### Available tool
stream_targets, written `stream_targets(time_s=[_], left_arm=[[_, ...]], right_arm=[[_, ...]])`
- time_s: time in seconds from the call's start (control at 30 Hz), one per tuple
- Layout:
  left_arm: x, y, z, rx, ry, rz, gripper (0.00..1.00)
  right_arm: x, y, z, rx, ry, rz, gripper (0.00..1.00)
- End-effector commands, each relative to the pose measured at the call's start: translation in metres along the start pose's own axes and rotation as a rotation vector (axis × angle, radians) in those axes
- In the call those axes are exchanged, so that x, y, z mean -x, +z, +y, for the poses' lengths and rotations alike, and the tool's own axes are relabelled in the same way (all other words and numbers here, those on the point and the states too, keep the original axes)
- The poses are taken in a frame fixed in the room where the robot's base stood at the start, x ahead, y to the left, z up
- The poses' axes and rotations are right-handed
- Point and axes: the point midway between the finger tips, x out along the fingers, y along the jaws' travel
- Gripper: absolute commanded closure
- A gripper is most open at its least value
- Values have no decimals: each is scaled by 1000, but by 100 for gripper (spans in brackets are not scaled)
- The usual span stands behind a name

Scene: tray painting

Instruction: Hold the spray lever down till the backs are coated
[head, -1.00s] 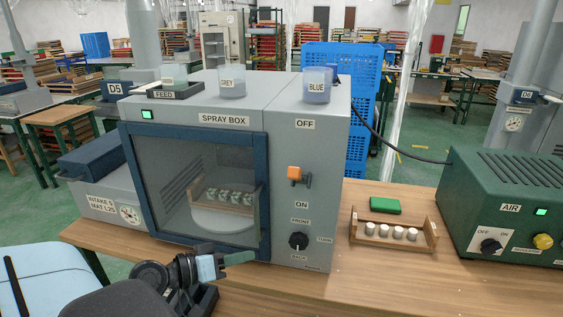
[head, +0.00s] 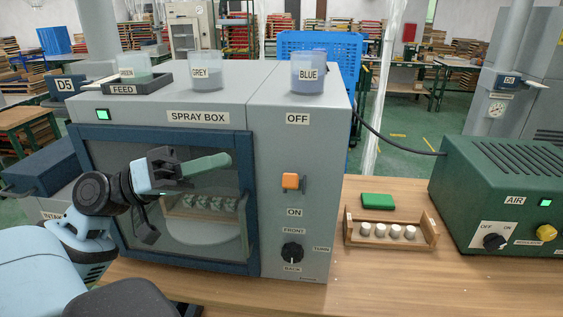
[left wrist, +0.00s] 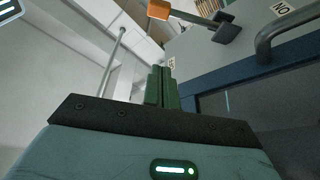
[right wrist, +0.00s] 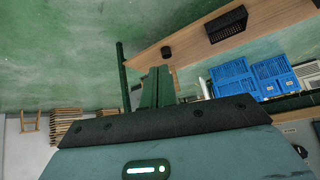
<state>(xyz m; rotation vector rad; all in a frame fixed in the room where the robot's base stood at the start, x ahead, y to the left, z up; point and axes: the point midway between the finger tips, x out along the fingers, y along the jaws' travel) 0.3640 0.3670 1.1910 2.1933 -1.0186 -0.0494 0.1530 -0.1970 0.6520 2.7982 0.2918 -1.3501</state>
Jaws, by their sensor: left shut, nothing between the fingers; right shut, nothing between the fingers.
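The spray lever (head: 290,181) has an orange tip and sits on the spray box (head: 335,180) between the OFF and ON labels. It shows at the top of the left wrist view (left wrist: 158,9). My left gripper (head: 224,159) is shut and empty, in front of the box window and left of the lever, apart from it. Its shut fingers show in the left wrist view (left wrist: 161,75). Behind the window, a wooden tray (head: 176,209) of several pale pieces with dark green marks stands on a round plate (head: 205,240). My right gripper (right wrist: 158,72) is shut and empty, away from the box.
The FRONT/BACK knob (head: 292,252) is below the lever. A wooden rack (head: 372,240) of several white pieces and a green block (head: 377,200) lie right of the box. A green AIR unit (head: 500,190) stands further right. GREY (head: 206,75) and BLUE (head: 308,80) cups stand on top.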

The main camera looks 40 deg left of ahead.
Motion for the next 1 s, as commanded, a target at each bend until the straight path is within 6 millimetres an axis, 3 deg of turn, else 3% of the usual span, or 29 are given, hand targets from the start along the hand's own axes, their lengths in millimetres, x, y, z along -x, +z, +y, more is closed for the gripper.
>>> stream_targets(time_s=[0.17, 0.57, 1.0], left_arm=[[0, -4, 13, -5, 38, -6, 100], [-3, -5, 13, -5, 39, -5, 100], [-54, -6, 18, -9, 41, -6, 100]], right_arm=[[-2, -2, 1, 1, 1, 5, 100], [-1, -2, 1, 3, 1, 4, 100], [8, -14, 2, 6, 5, 18, 100]])
